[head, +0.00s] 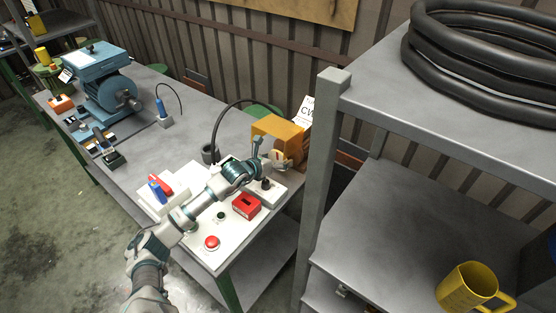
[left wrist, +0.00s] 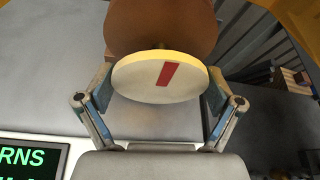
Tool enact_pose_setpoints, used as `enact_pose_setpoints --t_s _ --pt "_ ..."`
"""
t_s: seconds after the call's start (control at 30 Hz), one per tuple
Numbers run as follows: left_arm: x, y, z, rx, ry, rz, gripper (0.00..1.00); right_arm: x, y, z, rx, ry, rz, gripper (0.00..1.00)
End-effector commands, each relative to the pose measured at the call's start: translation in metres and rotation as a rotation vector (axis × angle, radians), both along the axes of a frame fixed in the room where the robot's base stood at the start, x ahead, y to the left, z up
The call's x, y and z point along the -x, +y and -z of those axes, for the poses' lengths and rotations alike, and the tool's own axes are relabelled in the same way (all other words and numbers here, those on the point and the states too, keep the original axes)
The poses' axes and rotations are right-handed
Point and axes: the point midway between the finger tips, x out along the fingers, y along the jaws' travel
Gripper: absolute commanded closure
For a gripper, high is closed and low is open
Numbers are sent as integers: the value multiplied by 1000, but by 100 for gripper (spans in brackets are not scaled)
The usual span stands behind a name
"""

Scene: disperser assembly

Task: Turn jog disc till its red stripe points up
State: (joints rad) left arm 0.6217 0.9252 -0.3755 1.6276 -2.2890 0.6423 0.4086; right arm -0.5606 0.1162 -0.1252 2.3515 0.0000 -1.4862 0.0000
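The jog disc (left wrist: 140,80) is a pale round disc with a yellowish rim and a red stripe (left wrist: 168,74). In the left wrist view the stripe leans, its upper end tilted to the right. The disc stands in front of an orange-brown housing (left wrist: 160,22), which is the orange box (head: 283,136) at the bench's back right in the head view. My left gripper (left wrist: 158,92) has its two fingers at opposite edges of the disc, very close to it. I cannot tell whether they press on it. My right gripper is in neither view.
A dark screen (left wrist: 36,158) with green letters lies at lower left in the wrist view. The bench (head: 185,100) also holds a red button (head: 211,242), a red block (head: 246,206) and a blue machine (head: 108,90). A grey shelf (head: 335,150) stands close on the right.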

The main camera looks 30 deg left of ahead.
Motion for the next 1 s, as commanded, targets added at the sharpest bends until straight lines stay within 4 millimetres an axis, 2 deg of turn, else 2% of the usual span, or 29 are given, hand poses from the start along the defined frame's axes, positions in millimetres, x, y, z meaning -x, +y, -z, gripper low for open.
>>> enact_pose_setpoints --t_s 0.3,0.47,0.5,0.53,0.87,1.0 --pt "0 1 -1 -107 -9 -4 43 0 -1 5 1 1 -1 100" --pt "0 2 0 -106 -8 -5 43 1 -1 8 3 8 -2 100" --pt "0 2 0 -106 -8 -5 6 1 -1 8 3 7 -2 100" --pt "0 2 0 -106 -8 -5 0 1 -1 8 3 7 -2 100" --pt "1 1 0 -105 -8 -3 0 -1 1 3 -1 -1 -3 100" --pt "12 3 -4 -106 -7 -3 0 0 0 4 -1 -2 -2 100"
